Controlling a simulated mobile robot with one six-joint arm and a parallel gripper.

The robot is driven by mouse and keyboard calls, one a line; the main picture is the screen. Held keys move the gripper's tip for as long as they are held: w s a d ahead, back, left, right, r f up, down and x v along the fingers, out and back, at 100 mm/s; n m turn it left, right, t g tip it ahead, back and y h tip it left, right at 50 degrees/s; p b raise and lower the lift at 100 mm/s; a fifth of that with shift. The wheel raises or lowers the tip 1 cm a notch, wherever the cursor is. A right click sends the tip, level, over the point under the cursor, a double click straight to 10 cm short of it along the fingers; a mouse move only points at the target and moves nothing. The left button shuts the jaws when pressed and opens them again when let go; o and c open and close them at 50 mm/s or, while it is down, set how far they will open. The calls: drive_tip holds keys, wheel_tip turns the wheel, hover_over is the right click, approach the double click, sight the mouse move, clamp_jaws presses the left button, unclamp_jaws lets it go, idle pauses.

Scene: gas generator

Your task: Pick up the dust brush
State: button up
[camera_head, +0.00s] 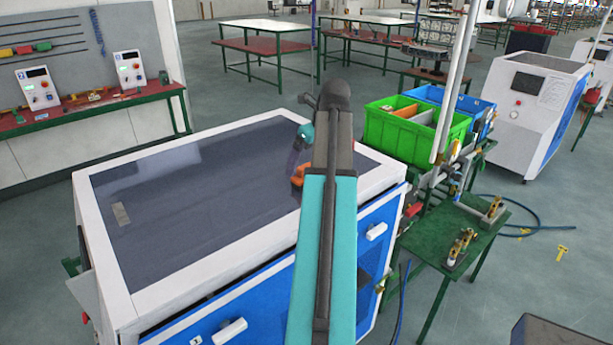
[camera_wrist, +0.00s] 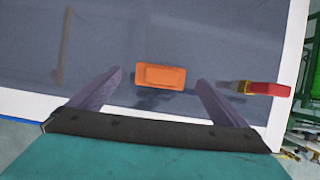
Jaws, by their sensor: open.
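The dust brush (camera_wrist: 268,89) lies on the dark top of the cabinet in the wrist view, right of my gripper. It has a red handle, a yellowish band and dark bristles pointing left. In the head view I cannot make it out; my arm covers that area. My gripper (camera_wrist: 158,77) is open, with two purple fingers spread wide and nothing held. The brush is outside the right finger, apart from it. An orange block (camera_wrist: 160,76) appears between the fingertips in the wrist view, with a dark shadow by it; it shows partly beside my arm in the head view (camera_head: 297,174).
The cabinet top (camera_head: 190,190) is a dark panel with a white rim, mostly clear. A green crate (camera_head: 400,137) and a blue crate (camera_head: 475,112) stand beyond its right side. A small green table (camera_head: 455,235) with brass fittings is at right.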

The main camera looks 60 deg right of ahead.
drive_tip(key=shift+p+x, duration=1.05)
drive_tip(key=shift+x, duration=1.05)
drive_tip(key=shift+s+d, duration=0.15)
drive_tip(key=c, duration=1.2)
drive_tip(key=shift+r, duration=0.1)
drive_tip(key=shift+r+b, duration=1.05)
drive_tip(key=shift+r, duration=0.35)
drive_tip(key=shift+s+r, duration=0.15)
drive_tip(key=shift+r, duration=0.05)
drive_tip(key=shift+s+a+r+b, duration=0.25)
drive_tip(key=shift+s+a+b, duration=0.65)
drive_tip(key=shift+s, duration=1.6)
drive_tip(key=shift+s+a+r+b, duration=0.3)
drive_tip(key=shift+s+a+b, duration=0.6)
drive_tip(key=shift+s, duration=1.55)
drive_tip(key=shift+s+a+r+b, duration=0.25)
drive_tip(key=shift+s+a+b, duration=0.65)
drive_tip(key=shift+s, duration=1.6)
drive_tip(key=shift+d, duration=0.1)
